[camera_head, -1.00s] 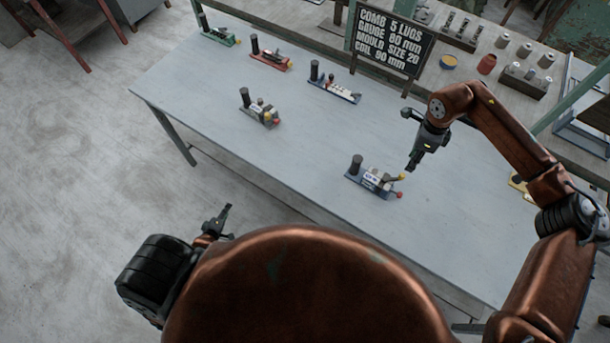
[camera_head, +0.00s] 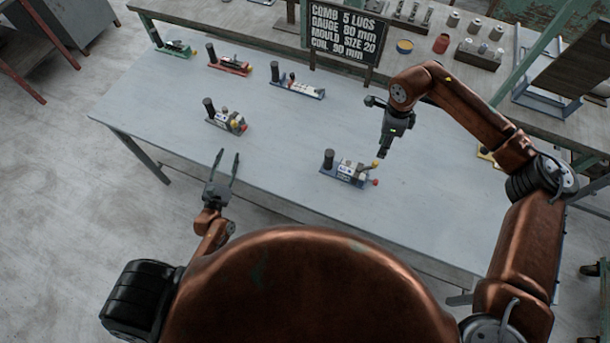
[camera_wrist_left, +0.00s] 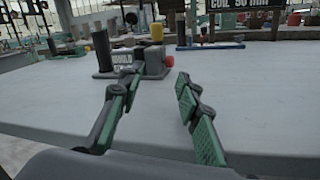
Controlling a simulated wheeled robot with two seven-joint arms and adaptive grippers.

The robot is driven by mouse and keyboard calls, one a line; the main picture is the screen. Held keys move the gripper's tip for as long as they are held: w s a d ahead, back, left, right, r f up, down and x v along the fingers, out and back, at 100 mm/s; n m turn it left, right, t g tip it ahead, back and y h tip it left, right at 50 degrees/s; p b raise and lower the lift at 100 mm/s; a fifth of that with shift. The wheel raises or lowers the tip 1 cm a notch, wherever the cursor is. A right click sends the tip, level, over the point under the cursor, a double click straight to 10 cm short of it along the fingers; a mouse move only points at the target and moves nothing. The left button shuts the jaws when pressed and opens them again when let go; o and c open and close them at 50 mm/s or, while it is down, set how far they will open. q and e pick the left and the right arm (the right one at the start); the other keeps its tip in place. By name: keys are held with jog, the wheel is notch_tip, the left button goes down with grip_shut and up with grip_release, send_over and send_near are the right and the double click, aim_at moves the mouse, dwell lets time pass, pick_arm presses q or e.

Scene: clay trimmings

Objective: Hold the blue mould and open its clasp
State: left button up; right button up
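A mould with a dark blue base (camera_head: 347,173), a black post, yellow and red knobs stands on the table right of centre. My right gripper (camera_head: 385,150) points down just behind and right of it, apart from it; its finger gap is unclear. Another blue-based mould (camera_head: 297,88) stands at the back, so which one is meant is unclear. My left gripper (camera_head: 226,165) is open and empty at the table's front edge. In the left wrist view, its open fingers (camera_wrist_left: 150,85) point towards a grey-based mould (camera_wrist_left: 122,68), also in the head view (camera_head: 228,121).
A green mould (camera_head: 175,49) and a red mould (camera_head: 230,65) stand at the back left. A sign (camera_head: 340,32) reads comb 5 lugs, gauge 80 mm, mould size 20, coil 90 mm. The table (camera_head: 280,140) is clear between the moulds.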

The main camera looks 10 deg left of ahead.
aim_at(326, 164)
pick_arm(q)
jog(key=d+h, duration=0.1)
jog(key=d, duration=0.5)
jog(key=d+h, duration=0.2)
jog(key=d, duration=0.5)
jog(key=w+d+r+h, duration=0.1)
jog(key=d, duration=0.6)
jog(key=shift+g+h, duration=0.3)
jog(key=shift+h, duration=0.1)
jog(key=d+h, duration=0.1)
jog(key=d, duration=0.3)
jog(key=s+d+m+g+h, duration=0.1)
jog(key=d, duration=0.3)
jog(key=d+h, duration=0.1)
jog(key=d, duration=0.3)
jog(key=shift+s+d+g+h, duration=0.2)
jog(key=shift+d+g+h, duration=0.1)
jog(key=shift+d+g, duration=0.1)
jog(key=shift+w+d, duration=0.15)
jog(key=shift+d, duration=0.15)
jog(key=x, duration=0.7)
jog(key=shift+w, duration=0.15)
grip_shut()
